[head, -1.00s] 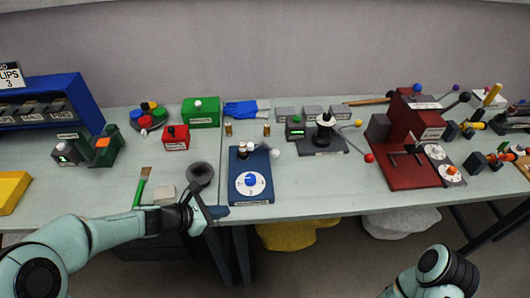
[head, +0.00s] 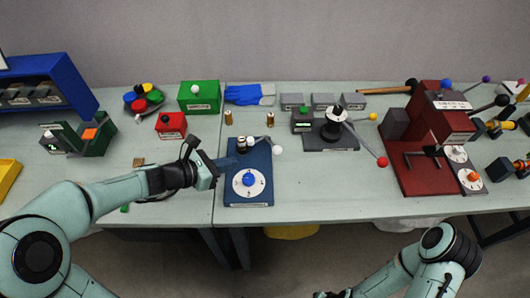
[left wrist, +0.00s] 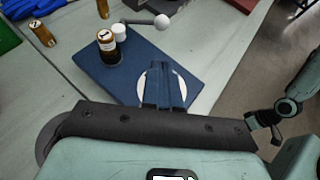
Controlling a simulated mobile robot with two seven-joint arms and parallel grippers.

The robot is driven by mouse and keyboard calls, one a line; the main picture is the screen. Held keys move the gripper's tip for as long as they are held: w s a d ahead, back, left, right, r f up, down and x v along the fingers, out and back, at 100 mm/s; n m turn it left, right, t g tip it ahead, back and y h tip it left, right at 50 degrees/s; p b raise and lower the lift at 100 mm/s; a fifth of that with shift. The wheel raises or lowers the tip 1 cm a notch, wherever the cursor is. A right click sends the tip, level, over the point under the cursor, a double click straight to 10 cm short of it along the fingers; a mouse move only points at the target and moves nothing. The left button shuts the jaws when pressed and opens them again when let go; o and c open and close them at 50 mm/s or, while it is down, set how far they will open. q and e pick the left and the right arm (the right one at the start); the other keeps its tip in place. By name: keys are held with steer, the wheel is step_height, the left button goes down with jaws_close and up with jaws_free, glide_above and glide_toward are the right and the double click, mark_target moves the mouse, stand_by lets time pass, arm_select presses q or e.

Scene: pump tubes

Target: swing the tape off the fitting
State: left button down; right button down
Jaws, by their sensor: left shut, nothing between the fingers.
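A blue board (head: 262,196) lies at the table's front edge. I cannot make out which part is the tape or the fitting. My left gripper (head: 230,161) is shut and empty, over the board's left edge in the head view. My right gripper is barely visible at the head view's bottom edge.
Two brass cylinders (head: 270,119) stand behind the board. A red box (head: 171,125) and green box (head: 199,97) are behind left. A black-knobbed fixture with red- and yellow-ended levers (head: 333,130) stands right. Table left of the board is mostly clear.

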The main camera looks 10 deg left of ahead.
arm_select(q)
steer(key=x, duration=1.2)
steer(key=shift+w+d+r+b, duration=0.15)
steer(key=shift+d+r+b, duration=0.1)
steer(key=shift+r+b, duration=0.1)
steer(key=shift+w+d+f, duration=0.15)
steer(key=shift+w+d, duration=0.2)
steer(key=shift+w, duration=0.15)
arm_select(e)
steer(key=shift+s+f, duration=0.15)
steer(key=shift+f, duration=0.25)
steer(key=shift+f, duration=0.2)
